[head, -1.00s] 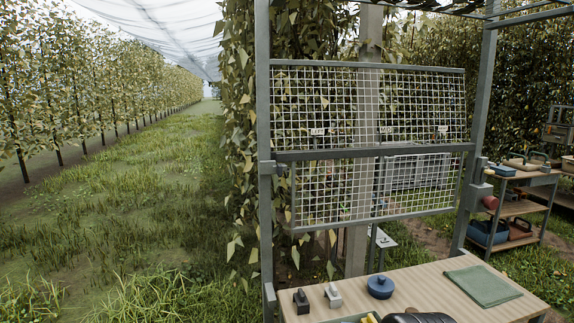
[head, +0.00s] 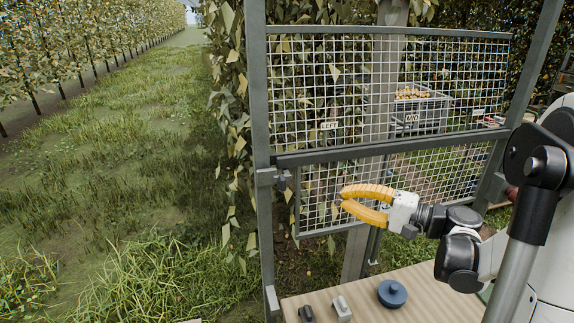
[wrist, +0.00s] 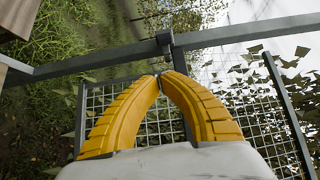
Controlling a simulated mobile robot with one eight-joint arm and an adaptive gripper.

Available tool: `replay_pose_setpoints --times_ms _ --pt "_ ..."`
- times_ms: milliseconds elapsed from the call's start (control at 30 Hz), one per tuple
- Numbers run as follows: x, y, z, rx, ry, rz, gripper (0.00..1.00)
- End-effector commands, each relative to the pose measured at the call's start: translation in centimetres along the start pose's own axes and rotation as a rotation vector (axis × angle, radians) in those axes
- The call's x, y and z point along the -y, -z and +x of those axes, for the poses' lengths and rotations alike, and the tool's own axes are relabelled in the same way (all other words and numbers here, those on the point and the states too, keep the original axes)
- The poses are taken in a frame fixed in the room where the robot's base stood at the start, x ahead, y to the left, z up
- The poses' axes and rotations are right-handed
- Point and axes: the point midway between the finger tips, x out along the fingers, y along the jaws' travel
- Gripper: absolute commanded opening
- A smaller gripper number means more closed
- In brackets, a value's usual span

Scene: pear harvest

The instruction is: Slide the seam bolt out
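A two-panel mesh screen (head: 390,154) stands in a grey frame above the table. A small dark fitting (head: 283,181), likely the seam bolt, sits near the left post where the two panels meet. It also shows in the wrist view as a dark block (wrist: 165,40) on the bar, beyond my fingertips. My gripper (head: 344,199) has yellow fingers and points left, to the right of the fitting and apart from it in the picture.
The wooden table (head: 350,300) below carries a blue round pot (head: 392,293) and two small blocks, dark (head: 306,313) and light (head: 341,308). Behind the mesh is a grey crate (head: 425,105) of fruit. Foliage crowds the left post; grass lies open further left.

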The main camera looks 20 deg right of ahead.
Motion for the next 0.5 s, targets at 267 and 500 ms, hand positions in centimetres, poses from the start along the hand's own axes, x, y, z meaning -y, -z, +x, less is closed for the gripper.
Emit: replay_pose_setpoints --times_ms 267,500 --pt "0.41 0.45 -0.57 -0.003 0.032 0.003 0.00" --pt "0.42 0.42 -0.18 -0.001 0.031 0.003 0.00"
